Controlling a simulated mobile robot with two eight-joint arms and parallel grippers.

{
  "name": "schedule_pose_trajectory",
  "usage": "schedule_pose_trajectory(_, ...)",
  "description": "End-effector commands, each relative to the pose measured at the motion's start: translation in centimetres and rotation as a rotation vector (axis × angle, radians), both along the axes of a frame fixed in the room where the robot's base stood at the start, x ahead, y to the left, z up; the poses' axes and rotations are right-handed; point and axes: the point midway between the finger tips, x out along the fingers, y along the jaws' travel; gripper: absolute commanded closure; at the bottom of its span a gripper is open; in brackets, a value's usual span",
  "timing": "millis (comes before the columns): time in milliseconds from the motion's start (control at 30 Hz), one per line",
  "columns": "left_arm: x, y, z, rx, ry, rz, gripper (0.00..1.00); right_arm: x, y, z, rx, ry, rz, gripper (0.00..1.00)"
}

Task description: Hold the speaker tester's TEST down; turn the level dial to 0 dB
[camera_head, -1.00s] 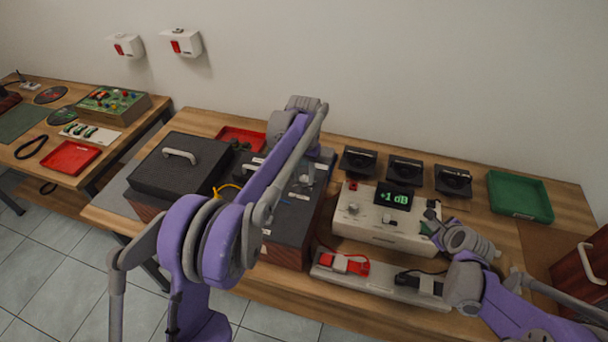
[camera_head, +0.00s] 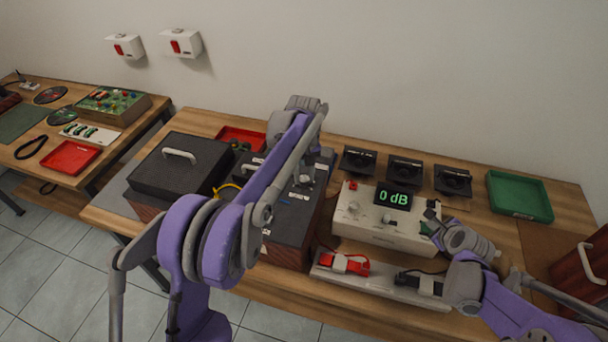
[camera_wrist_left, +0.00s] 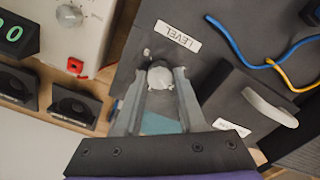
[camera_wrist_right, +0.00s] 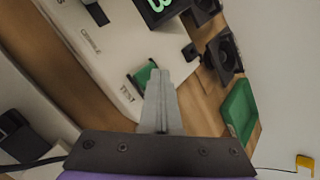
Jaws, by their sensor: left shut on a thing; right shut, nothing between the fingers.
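The speaker tester (camera_head: 372,230) is a pale box on the bench; its display (camera_head: 393,198) reads 0 dB in green. The round grey level dial (camera_wrist_left: 160,78) sits beside a LEVEL label (camera_wrist_left: 178,35) on a dark grey panel in the left wrist view. My left gripper (camera_wrist_left: 159,72) is shut around this dial. The green TEST key (camera_wrist_right: 142,76) is beside the TEST label (camera_wrist_right: 127,93) in the right wrist view. My right gripper (camera_wrist_right: 161,74) is shut and empty, its tips at the key. The fingers partly cover the key, so I cannot see how far it is pressed.
Several small black speakers (camera_head: 405,171) stand behind the tester. A green tray (camera_head: 520,196) is at the right. A white strip with red and black clips (camera_head: 345,264) lies in front. A dark lidded box (camera_head: 180,165) stands at the left.

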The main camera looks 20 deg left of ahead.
Motion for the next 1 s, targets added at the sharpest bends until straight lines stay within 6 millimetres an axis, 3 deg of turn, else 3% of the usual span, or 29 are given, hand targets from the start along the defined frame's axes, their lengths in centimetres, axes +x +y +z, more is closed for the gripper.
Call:
schedule_pose_trajectory(467,0.05,0.05,0.10,0.001,-0.002,0.013,1.00,0.00,0.00,0.02,0.000,0.000,0.000,1.00)
schedule_pose_trajectory(500,0.05,0.05,0.10,0.001,-0.002,0.013,0.55,0.00,0.00,0.02,0.000,0.000,0.000,1.00)
schedule_pose_trajectory(633,0.03,0.04,0.07,0.001,-0.001,0.012,0.32,0.00,0.01,0.01,0.000,0.000,0.000,1.00)
schedule_pose_trajectory(1000,0.01,0.02,0.45,0.001,-0.001,0.012,0.31,-0.02,0.00,-0.02,0.000,0.001,0.001,1.00)
